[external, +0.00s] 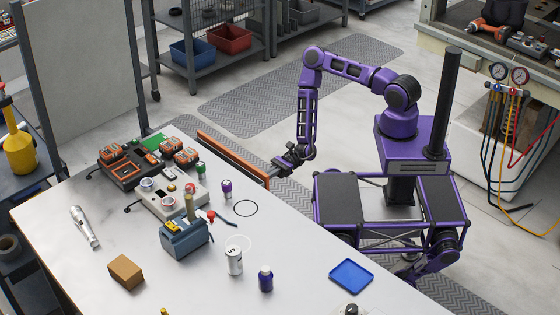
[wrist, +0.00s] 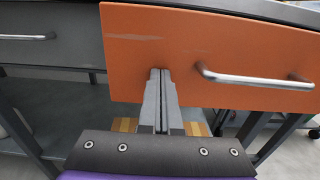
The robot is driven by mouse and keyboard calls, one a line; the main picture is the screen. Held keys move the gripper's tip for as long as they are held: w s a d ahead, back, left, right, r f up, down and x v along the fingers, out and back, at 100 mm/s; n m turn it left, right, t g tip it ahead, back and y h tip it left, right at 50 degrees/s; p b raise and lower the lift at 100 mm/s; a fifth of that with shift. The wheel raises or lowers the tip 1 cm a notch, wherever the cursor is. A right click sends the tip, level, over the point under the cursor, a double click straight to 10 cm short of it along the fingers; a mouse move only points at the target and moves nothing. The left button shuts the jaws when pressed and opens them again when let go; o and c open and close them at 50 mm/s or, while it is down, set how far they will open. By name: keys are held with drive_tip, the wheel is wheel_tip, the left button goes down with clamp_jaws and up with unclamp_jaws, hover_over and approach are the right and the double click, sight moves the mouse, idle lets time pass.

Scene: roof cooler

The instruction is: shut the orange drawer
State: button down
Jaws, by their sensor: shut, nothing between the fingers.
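The orange drawer (external: 230,157) is under the far edge of the workbench, and its front stands out a little from the bench edge. In the wrist view its scuffed orange front (wrist: 200,35) fills the upper right, with a silver bar handle (wrist: 260,79) to the right. My gripper (external: 281,168) is at the drawer's near end in the external view. In the wrist view my gripper's fingers (wrist: 160,73) are together and empty, pointing at the front left of the handle. Whether the fingertips touch the front cannot be told.
A grey drawer (wrist: 45,40) with its own handle sits left of the orange one, set farther back. The workbench (external: 110,220) carries a blue-grey cooler-like box (external: 186,238), a white can (external: 234,260), a purple bottle (external: 265,279) and a blue tray (external: 351,275).

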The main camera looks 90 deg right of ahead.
drive_tip(key=x, duration=1)
drive_tip(key=shift+w+a, duration=0.25)
drive_tip(key=shift+w+a+r, duration=0.15)
drive_tip(key=shift+w+a, duration=0.1)
drive_tip(key=shift+a, duration=0.05)
drive_tip(key=shift+s+d+p, duration=0.25)
drive_tip(key=shift+d+p, duration=0.05)
drive_tip(key=p+v, duration=0.1)
drive_tip(key=v, duration=1.3)
drive_tip(key=shift+p, duration=0.3)
